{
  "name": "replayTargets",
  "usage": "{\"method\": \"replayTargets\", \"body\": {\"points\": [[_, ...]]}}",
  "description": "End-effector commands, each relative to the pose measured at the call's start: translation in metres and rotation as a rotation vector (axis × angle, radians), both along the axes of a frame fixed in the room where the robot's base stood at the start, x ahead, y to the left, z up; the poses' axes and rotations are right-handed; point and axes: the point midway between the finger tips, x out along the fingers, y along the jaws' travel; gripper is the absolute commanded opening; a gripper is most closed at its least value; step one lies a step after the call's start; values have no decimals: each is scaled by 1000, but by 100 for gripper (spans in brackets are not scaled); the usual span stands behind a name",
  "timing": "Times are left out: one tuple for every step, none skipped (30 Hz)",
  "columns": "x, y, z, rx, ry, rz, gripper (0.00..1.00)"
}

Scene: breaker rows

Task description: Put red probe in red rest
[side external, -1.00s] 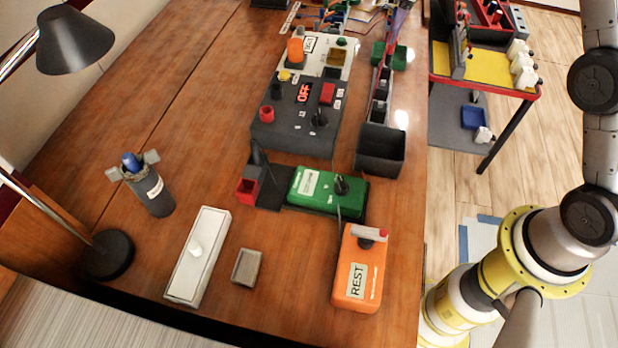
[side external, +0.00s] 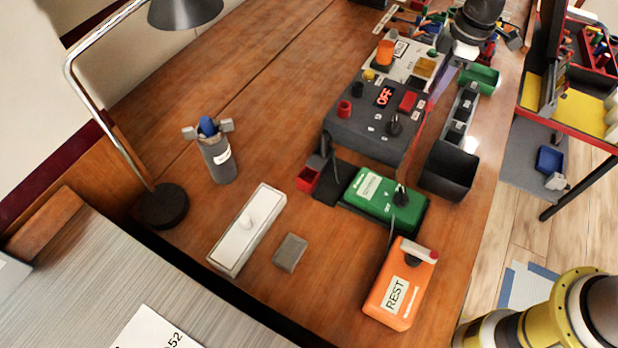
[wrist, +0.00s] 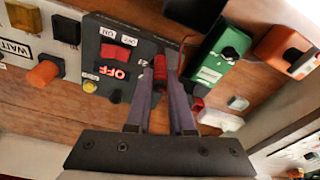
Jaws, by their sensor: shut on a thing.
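My gripper (wrist: 158,85) is shut on a red piece, which looks like the red probe (wrist: 160,70), above the dark OFF panel in the wrist view. In the side view my gripper (side external: 446,78) shows at the upper right, beside that panel; the probe cannot be made out there. A small open red cup, likely the red rest (side external: 308,179), stands left of the green box on a dark base. It also shows as a red patch in the wrist view (wrist: 197,104). The gripper is well apart from it.
The dark OFF panel (side external: 362,132) carries a red socket (side external: 344,108) and knobs. Nearby are the green box (side external: 384,203), orange REST box (side external: 392,297), black bin (side external: 448,172), white block (side external: 246,230) and grey cup (side external: 219,160).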

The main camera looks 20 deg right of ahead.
Motion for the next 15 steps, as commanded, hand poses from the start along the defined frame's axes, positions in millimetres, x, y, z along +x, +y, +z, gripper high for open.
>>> {"method": "replayTargets", "body": {"points": [[-13,25,2,1,0,66,0],[-21,38,3,0,0,100,0],[-31,55,4,1,1,147,0],[-39,67,5,1,1,181,0],[-48,79,6,2,1,214,0],[-59,93,7,2,0,256,0],[-67,104,8,2,0,285,0],[-75,113,10,3,0,312,0],[-85,125,11,3,0,344,0],[-92,133,12,4,0,368,0],[-99,140,13,4,-1,389,0],[-107,149,15,6,-3,414,0],[-112,155,16,6,-4,430,0],[-116,160,17,7,-6,446,0],[-120,166,18,7,-9,462,0]]}}
